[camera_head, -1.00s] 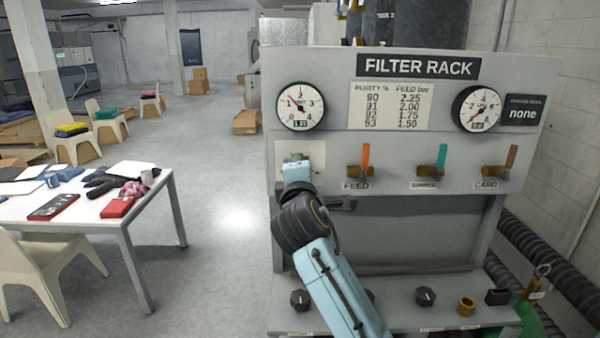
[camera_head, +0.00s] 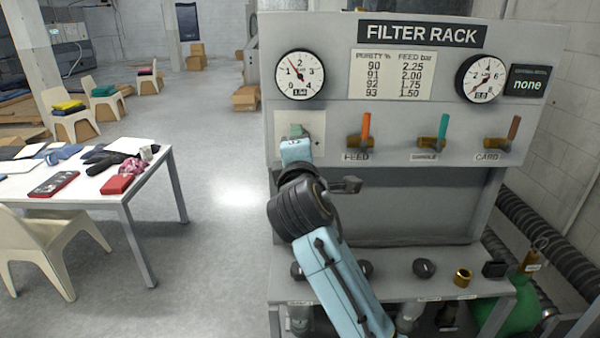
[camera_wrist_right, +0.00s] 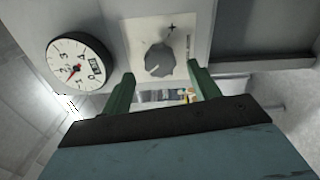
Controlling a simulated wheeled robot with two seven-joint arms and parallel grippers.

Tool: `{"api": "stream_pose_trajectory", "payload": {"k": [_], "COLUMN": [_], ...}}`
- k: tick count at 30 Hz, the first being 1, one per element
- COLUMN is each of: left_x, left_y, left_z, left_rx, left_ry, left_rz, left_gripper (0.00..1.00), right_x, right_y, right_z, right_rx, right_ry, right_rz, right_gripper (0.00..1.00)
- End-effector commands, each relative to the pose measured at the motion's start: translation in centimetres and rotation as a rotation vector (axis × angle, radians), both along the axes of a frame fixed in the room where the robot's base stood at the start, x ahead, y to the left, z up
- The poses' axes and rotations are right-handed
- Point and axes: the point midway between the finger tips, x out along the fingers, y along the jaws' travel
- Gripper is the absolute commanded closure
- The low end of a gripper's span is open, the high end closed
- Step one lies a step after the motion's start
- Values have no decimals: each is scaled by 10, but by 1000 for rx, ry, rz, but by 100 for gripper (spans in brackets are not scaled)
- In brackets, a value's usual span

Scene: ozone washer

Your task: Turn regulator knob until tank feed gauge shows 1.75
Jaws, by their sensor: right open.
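The regulator knob (camera_wrist_right: 158,60) is a grey dial on a pale square plate in the right wrist view. In the head view my right gripper (camera_head: 297,131) covers it. My right gripper's green fingers (camera_wrist_right: 161,72) are open, one on each side of the knob, with gaps visible; I cannot tell how far they reach over it. The tank feed gauge (camera_head: 300,75) is the round white dial above the plate. Its needle points up-left between 1 and 2, and its small readout looks like 1.54. It also shows in the wrist view (camera_wrist_right: 78,64). My left gripper is out of view.
The filter rack panel (camera_head: 440,110) carries a purity and feed table (camera_head: 393,75), a second gauge (camera_head: 481,78) and levers including an orange one (camera_head: 365,130). Loose knobs and fittings lie on the shelf below. A table (camera_head: 75,200) stands at left, with clear floor between.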

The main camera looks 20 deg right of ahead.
Motion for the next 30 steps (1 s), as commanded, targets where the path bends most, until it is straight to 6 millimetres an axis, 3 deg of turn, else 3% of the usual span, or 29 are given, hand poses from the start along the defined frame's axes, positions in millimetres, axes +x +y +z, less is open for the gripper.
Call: {"api": "stream_pose_trajectory", "payload": {"k": [6, 12, 18, 26, 30], "left_x": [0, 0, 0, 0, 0], "left_y": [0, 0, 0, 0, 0], "left_z": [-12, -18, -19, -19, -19], "left_rx": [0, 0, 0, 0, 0], "left_ry": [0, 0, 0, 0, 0], "left_rz": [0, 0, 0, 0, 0], "left_gripper": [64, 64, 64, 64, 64], "right_x": [-47, -77, -88, -88, -90], "right_y": [14, 22, 25, 25, 21], "right_z": [-3, -2, -1, -1, -19], "right_rx": [3, 2, 1, 1, 52], "right_ry": [1, 1, 2, 2, 37], "right_rz": [3, 2, 1, 1, 3], "right_gripper": [39, 39, 39, 39, 39]}}
